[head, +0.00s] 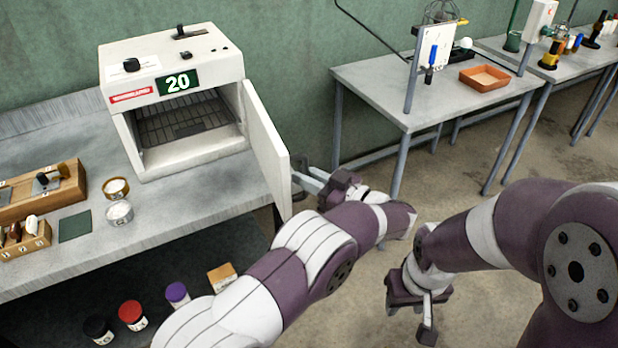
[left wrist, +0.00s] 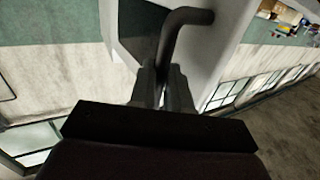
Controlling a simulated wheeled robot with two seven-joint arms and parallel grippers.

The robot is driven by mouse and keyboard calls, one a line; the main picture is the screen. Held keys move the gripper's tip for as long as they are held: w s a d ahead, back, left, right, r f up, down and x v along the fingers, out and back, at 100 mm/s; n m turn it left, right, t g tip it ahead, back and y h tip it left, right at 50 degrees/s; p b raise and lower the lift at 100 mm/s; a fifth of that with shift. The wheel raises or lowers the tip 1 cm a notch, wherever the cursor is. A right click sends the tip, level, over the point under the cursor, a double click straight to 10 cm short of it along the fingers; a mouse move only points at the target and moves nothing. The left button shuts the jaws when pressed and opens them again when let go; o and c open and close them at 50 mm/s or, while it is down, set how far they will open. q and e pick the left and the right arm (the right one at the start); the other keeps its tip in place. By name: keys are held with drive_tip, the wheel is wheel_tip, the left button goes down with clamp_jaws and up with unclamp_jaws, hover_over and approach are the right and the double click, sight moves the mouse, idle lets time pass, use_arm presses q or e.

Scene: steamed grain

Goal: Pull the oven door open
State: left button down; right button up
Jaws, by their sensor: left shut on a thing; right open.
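The white oven (head: 170,75) stands on the grey bench, with a green "20" display on its front. Its door (head: 265,140) is swung wide open to the right, and the dark rack (head: 185,118) inside shows. My left gripper (head: 302,176) is at the door's free edge, shut on the handle. In the left wrist view the dark bent door handle (left wrist: 180,35) runs down between the fingers (left wrist: 163,88). My right gripper (head: 428,312) hangs low over the floor, open and away from the oven.
Several jars (head: 132,314) are low under the bench. A second table (head: 430,85) with an orange tray (head: 485,78) stands at the back right.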

use_arm(q)
drive_tip(key=shift+w+d+r, duration=0.2)
drive_tip(key=shift+w+r, duration=0.05)
drive_tip(key=shift+w, duration=0.05)
use_arm(e)
drive_tip(key=shift+w+d, duration=0.1)
drive_tip(key=shift+d, duration=0.25)
use_arm(q)
drive_tip(key=shift+r, duration=0.1)
use_arm(e)
drive_tip(key=shift+r, duration=0.1)
